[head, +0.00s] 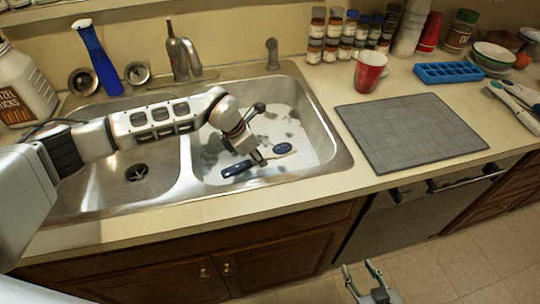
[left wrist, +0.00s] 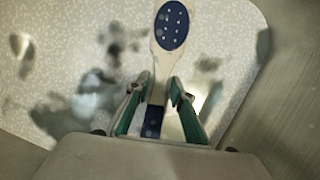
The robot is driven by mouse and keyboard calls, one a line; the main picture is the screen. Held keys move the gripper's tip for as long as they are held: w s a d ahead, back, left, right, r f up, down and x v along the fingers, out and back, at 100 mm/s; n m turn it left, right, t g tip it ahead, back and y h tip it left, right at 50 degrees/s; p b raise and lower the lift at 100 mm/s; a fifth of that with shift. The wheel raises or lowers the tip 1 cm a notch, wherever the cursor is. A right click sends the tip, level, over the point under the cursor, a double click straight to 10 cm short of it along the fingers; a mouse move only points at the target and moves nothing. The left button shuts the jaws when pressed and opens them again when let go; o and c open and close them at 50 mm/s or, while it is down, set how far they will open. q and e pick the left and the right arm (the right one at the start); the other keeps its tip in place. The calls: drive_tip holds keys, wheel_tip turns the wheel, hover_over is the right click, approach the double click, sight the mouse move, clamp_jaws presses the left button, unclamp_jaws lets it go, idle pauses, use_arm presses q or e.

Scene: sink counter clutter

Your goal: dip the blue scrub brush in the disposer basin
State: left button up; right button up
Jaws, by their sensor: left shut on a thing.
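The blue scrub brush (head: 283,148) has a dark blue handle, a pale neck and a blue oval head with white dots. It is in the right basin (head: 325,150) in the head view, above or on the pale bottom; I cannot tell whether it touches. My left gripper (head: 258,159) is shut on the middle of the brush. In the left wrist view the brush head (left wrist: 171,26) points away between and beyond the fingers (left wrist: 160,90). The left basin (head: 120,198) has a round drain (head: 137,172) and is partly hidden by my left arm. My right gripper (head: 359,267) is open and empty over the floor.
A divider (head: 187,160) separates the basins. A grey mat (head: 408,130), red cup (head: 369,72) and blue tray (head: 448,72) are on the right counter.

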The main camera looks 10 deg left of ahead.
use_arm(q)
wheel_tip(320, 180, up, 6)
drive_tip(key=p, duration=0.3)
drive_tip(key=shift+f, duration=0.15)
drive_tip(key=shift+r+p, duration=0.6)
drive_tip(key=shift+r, duration=0.15)
wheel_tip(320, 180, up, 10)
drive_tip(key=shift+r, duration=0.25)
idle(0.8)
drive_tip(key=shift+s, duration=0.1)
